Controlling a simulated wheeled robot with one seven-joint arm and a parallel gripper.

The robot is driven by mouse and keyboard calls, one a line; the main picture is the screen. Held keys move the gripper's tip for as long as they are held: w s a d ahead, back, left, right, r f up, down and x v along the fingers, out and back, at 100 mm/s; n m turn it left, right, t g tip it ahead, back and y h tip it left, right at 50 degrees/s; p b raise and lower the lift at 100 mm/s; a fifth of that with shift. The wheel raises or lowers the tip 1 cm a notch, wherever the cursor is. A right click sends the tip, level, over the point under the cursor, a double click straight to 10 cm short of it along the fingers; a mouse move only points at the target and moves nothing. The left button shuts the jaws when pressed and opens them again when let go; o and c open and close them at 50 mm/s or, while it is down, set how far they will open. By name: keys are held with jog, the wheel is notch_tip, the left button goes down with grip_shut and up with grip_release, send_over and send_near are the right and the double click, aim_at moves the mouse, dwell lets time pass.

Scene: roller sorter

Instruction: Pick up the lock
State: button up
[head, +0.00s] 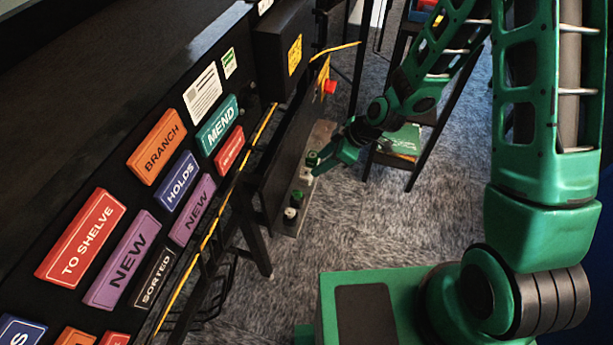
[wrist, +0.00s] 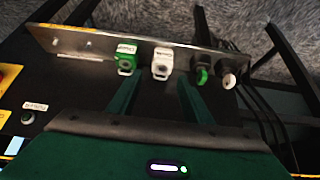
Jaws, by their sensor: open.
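A metal strip (wrist: 85,44) carries a row of small parts; it also shows low on the machine's side in the head view (head: 318,135). Two of them look like small locks with labels: a green one (wrist: 126,62) and a white one (wrist: 162,65). In the head view the green one (head: 312,158) and the white one (head: 306,174) are beside my gripper (head: 328,163). In the wrist view my gripper (wrist: 158,84) is open and empty. Its fingers point at the strip, with the white lock between and just beyond the tips. I cannot tell whether they touch.
Right of the white lock are a green-and-black part (wrist: 202,76) and a white knob (wrist: 228,80) with black cables. A labelled button (wrist: 28,117) is at the left. The head view shows the dark sorter with coloured signs (head: 80,237), a yellow cord and open carpet (head: 350,235).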

aim_at(306, 174)
jog(key=shift+x, duration=4.65)
jog(key=shift+s, duration=0.15)
jog(key=c, duration=0.9)
